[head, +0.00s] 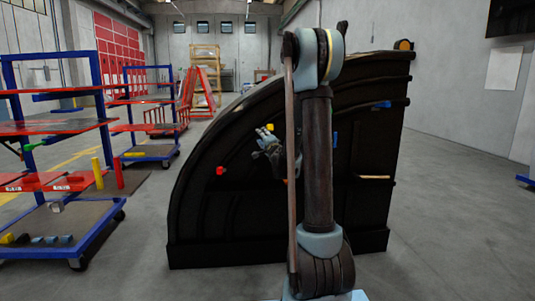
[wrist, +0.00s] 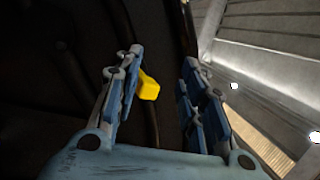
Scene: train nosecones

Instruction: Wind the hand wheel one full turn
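A large black curved nosecone panel (head: 215,215) stands ahead of me. My gripper (head: 266,134) is in front of its upper middle. In the wrist view my gripper (wrist: 163,62) is open, with two blue-grey fingers apart. A small yellow block-like part (wrist: 148,86) shows beside the left finger, in the space between the fingers; I cannot tell if it touches. The yellow part also shows at the gripper in the head view (head: 270,127). No full hand wheel rim is clear; my arm hides part of the panel, and the dark surface hides detail.
The panel also bears a red knob (head: 220,171), a blue handle (head: 382,105) and a pale bar (head: 373,177). A blue-framed shelf cart (head: 55,160) with red shelves stands at left, another cart (head: 150,150) behind it. The floor right of the panel is clear.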

